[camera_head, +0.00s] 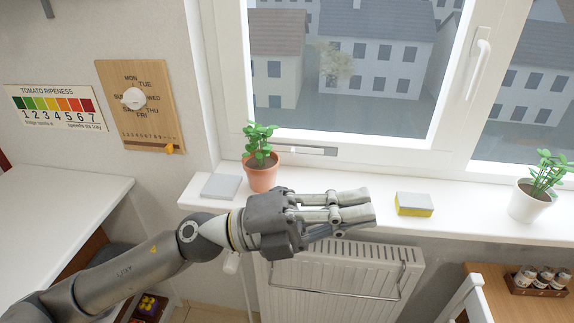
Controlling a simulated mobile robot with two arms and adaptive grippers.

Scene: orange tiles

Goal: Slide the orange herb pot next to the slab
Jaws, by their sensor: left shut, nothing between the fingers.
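The orange herb pot (262,175) stands upright on the windowsill with a green leafy plant in it. A flat light-grey slab (221,187) lies on the sill just to the left of the pot, with at most a narrow gap between them. My left gripper (368,207) is shut and empty, its fingers pointing right. Its body sits in front of and below the pot's right side, over the sill's front edge. Whether it touches the pot I cannot tell. My right gripper is not in view.
On the windowsill (463,222), a grey-and-yellow sponge (413,204) lies right of my fingertips. A white pot (530,202) with a plant stands farther right. The window frame (345,153) rises behind. A radiator (340,280) is below the sill. A white counter (50,215) is at left.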

